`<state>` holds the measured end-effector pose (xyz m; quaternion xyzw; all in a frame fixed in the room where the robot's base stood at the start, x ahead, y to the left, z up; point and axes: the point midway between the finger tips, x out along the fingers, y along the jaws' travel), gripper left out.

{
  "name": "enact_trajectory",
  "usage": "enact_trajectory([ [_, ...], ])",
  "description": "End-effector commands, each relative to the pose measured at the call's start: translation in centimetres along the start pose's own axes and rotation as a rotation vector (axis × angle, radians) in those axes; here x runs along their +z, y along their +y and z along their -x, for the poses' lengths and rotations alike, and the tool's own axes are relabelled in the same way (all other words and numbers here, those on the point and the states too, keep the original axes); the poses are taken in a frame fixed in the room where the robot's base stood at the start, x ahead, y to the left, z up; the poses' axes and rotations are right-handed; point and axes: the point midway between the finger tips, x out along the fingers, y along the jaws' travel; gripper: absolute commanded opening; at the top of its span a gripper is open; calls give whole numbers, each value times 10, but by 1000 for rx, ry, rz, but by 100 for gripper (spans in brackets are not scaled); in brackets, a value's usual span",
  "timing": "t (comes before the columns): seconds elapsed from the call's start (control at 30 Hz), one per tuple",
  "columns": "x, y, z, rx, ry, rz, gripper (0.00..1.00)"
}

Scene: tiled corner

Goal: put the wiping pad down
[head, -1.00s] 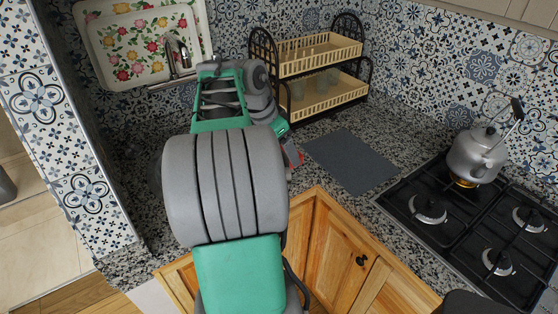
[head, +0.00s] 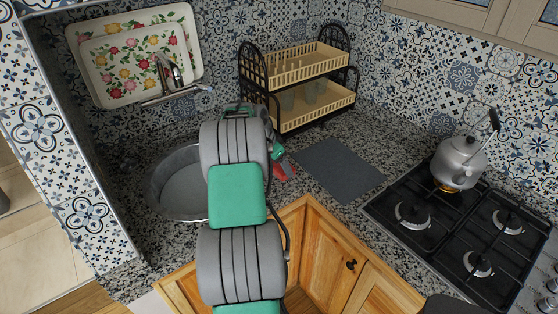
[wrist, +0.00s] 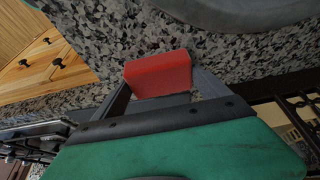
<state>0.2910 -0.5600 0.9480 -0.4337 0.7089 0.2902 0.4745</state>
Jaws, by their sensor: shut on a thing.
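The red wiping pad (wrist: 158,74) is between the two fingers of my gripper (wrist: 160,85) in the wrist view, which is shut on it. Speckled granite counter shows behind the pad in that view. I cannot tell whether the pad touches the counter. In the head view a bit of the red pad (head: 285,170) shows just right of my arm, over the counter near its front edge. My arm hides most of my gripper there.
A round sink (head: 180,190) lies left of my arm. A dark grey mat (head: 340,168) lies to the right, before a two-tier rack (head: 300,85). The stove (head: 450,225) with a kettle (head: 460,160) is farther right. A faucet (head: 170,75) and floral tray (head: 130,60) are at back left.

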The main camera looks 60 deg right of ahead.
Motion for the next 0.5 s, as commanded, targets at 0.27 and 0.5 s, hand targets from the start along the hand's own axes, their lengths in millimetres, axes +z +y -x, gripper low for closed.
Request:
enact_trajectory([
  [0.27,2,0,-4,-1,0,0,53],
  [0.5,1,0,-2,0,0,0,100],
])
